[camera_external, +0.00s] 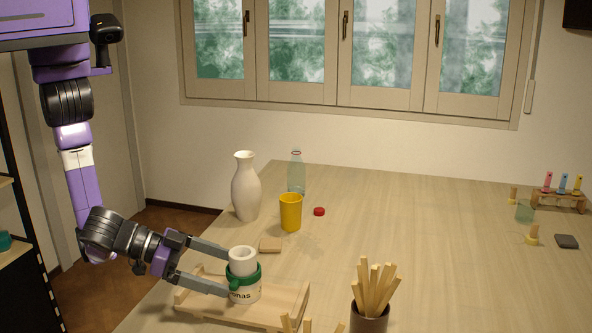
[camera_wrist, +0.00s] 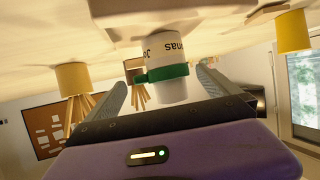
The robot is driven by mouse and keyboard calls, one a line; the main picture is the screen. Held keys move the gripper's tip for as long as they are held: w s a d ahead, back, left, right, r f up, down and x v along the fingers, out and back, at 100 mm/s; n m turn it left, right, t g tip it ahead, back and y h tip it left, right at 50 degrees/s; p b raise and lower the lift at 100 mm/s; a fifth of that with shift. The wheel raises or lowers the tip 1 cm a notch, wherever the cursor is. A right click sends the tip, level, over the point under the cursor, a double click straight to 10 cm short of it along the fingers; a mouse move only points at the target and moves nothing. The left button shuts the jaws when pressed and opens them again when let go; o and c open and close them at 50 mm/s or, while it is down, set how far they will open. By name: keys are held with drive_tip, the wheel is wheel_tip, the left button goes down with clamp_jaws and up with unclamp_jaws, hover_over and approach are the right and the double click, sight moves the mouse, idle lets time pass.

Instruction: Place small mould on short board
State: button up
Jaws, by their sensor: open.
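The small mould (camera_external: 243,285) is a white, hollow-topped cylinder with a green band and dark lettering. It stands upright on a light wooden board (camera_external: 203,309), which I take to be the short board. In the wrist view the mould (camera_wrist: 171,90) appears upside down, between the fingers. My gripper (camera_external: 231,272) is open, with one finger on each side of the mould; it also shows in the wrist view (camera_wrist: 160,88). I cannot tell whether either finger touches it. The mould's underside is hidden.
A small wooden block (camera_external: 270,245), white vase (camera_external: 246,188), yellow cup (camera_external: 290,212), clear bottle (camera_external: 297,175) and red cap (camera_external: 319,211) stand behind the board. A dark pot (camera_external: 369,321) of wooden sticks is in front right. The table's middle right is clear.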

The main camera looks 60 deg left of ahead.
drive_tip(key=v, duration=0.6)
drive_tip(key=shift+s, duration=0.2)
drive_tip(key=shift+a+r, duration=0.15)
